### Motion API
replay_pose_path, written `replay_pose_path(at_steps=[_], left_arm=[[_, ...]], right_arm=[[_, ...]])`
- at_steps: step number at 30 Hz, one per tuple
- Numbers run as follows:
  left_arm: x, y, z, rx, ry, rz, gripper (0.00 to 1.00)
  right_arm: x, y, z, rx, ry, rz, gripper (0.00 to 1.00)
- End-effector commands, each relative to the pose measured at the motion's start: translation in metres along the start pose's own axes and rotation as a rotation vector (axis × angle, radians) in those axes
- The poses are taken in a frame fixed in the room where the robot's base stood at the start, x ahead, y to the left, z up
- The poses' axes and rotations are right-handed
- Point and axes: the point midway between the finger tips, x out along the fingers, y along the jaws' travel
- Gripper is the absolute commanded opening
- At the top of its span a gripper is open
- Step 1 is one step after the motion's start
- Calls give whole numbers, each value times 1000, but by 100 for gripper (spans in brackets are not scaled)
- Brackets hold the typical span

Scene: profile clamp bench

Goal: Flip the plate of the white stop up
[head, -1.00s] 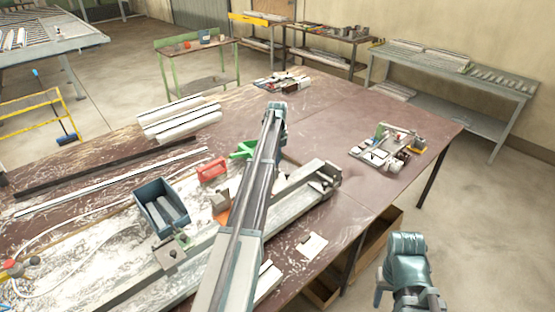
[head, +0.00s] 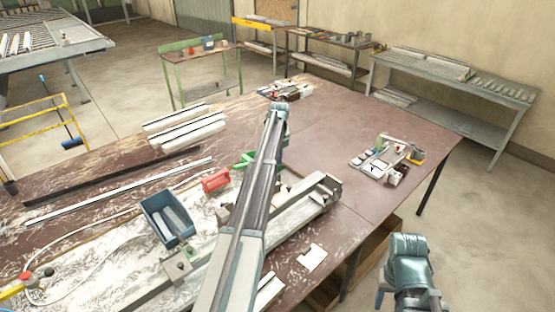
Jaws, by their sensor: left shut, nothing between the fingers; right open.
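A long pale clamp rail (head: 203,248) runs diagonally across the near part of the bench. A grey clamp block (head: 178,266) sits on it at the left, and an end fixture (head: 325,187) at its right end. I cannot single out the white stop or its plate; my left arm covers the middle of the rail. A flat white notched piece (head: 312,257) lies on the bench in front of the rail. My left gripper (head: 279,122) is shut and empty, beyond the rail, its fingers mostly hidden. My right gripper (head: 408,252) is open, off the bench's right edge, its fingertips hard to see.
A blue-grey bin (head: 168,217), a red block (head: 215,181) and a green bin (head: 245,160) stand behind the rail. White profiles (head: 183,127) lie further back. A small fixture (head: 388,158) sits on the bench's right side. The bench top between it and the far edge is largely clear.

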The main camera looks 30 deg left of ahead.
Motion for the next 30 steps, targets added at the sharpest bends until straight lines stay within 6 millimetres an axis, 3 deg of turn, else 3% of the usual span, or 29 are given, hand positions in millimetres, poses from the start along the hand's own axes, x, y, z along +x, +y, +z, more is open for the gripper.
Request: replay_pose_path(at_steps=[1,3,12,30], left_arm=[[-16,0,-1,0,1,0,0],[-27,0,-2,1,2,0,0],[-64,-1,-4,2,5,1,0],[-66,-1,-5,3,6,1,0]], right_arm=[[-16,2,1,-1,-1,0,50],[-27,2,2,1,-1,0,50],[-63,5,4,21,-2,-3,50],[-66,6,4,27,-2,-3,50]])
